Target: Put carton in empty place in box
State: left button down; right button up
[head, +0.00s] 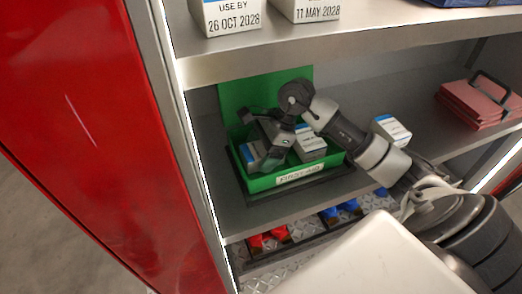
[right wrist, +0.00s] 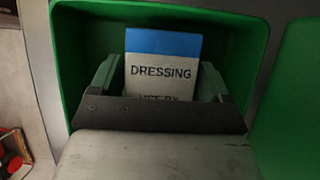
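The green first-aid box (head: 262,184) stands open on the middle shelf, its lid (head: 290,88) raised behind it. It holds white cartons with blue bands, among them a carton (head: 310,145) at the right. My right gripper (head: 256,140) reaches down into the left part of the box. In the right wrist view its fingers (right wrist: 161,80) lie close along both sides of a carton marked DRESSING (right wrist: 163,58), and it looks shut on it. This carton is inside the box walls (right wrist: 62,50); its lower end is hidden by the gripper. My left gripper is not in view.
Another carton (head: 391,130) stands on the shelf right of the box, beyond my right arm. A red panel (head: 90,130) borders the left.

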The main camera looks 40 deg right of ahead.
jog(key=shift+o, duration=1)
jog(key=shift+r, duration=0.2)
jog(key=b+v, duration=0.3)
jog(key=v, duration=0.9)
jog(key=shift+b, duration=0.4)
jog(key=shift+f, duration=0.1)
